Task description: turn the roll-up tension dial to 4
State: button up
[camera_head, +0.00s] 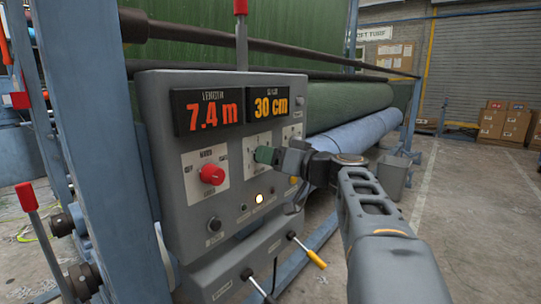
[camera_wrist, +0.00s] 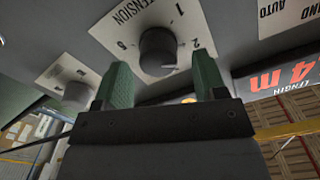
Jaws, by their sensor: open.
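The tension dial (camera_wrist: 158,50) is a dark round knob on a white plate marked TENSION (camera_wrist: 128,14) in the wrist view. My gripper (camera_wrist: 163,80) has green fingers, open and apart, one to each side of the dial as seen in the wrist view. The dial shows between and beyond the fingertips, and I see no clear contact. In the head view my gripper (camera_head: 266,155) is at the grey control panel (camera_head: 165,225) and covers the dial.
A red knob (camera_head: 212,174) is left of my gripper, below the 7.4 m display (camera_head: 208,110) and 30 cm display (camera_head: 268,105). Another knob (camera_wrist: 76,92) is close by. Below are a lit button (camera_head: 259,198) and a yellow-handled lever (camera_head: 312,256). A green turf roll (camera_head: 350,103) lies behind.

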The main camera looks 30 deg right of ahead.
jog(key=shift+x, duration=0.95)
jog(key=shift+c, duration=0.2)
jog(key=c, duration=0.9)
